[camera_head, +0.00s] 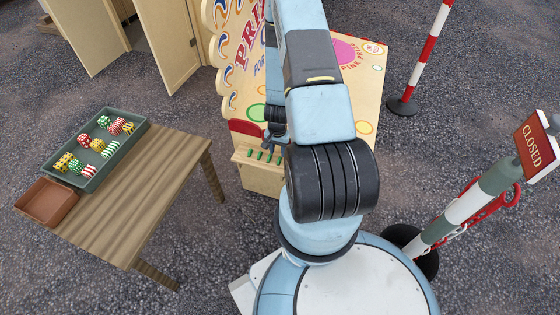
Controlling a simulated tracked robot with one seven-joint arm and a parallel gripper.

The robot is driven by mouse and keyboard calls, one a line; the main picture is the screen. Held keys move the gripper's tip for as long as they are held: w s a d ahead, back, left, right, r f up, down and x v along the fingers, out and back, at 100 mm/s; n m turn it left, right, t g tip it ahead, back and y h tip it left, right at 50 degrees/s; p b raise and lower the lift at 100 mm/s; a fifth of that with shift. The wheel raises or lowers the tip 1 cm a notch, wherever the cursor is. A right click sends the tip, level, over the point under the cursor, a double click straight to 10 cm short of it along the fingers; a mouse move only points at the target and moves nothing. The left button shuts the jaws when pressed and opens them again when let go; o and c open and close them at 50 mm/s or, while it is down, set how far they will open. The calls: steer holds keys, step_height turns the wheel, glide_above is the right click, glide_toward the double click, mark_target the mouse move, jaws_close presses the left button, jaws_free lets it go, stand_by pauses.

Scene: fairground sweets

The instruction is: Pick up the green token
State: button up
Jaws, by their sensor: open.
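Several small green pieces (259,155) stand in a row on a pale wooden ledge (240,158) at the front of the prize board; which of them is the green token I cannot tell. My gripper (269,146) is small in view, just above the right part of this row, pointing down and open. It seems to hold nothing. Whether it touches a green piece is too small to tell. My own arm hides the area to the right of the ledge.
The prize board (238,75) rises behind the ledge, with a red panel (245,128). A wooden table (150,190) at left bears a green tray (60,152) of patterned sweets and a brown tray (45,203). Barrier posts (425,60) and a closed sign (536,145) stand right.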

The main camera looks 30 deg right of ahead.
mark_target(279, 161)
steer(key=f, duration=0.3)
steer(key=shift+s+d+f, duration=0.1)
steer(key=shift+s+d, duration=0.05)
steer(key=shift+s, duration=0.2)
steer(key=shift+f, duration=0.75)
steer(key=shift+c, duration=0.2)
jaws_close()
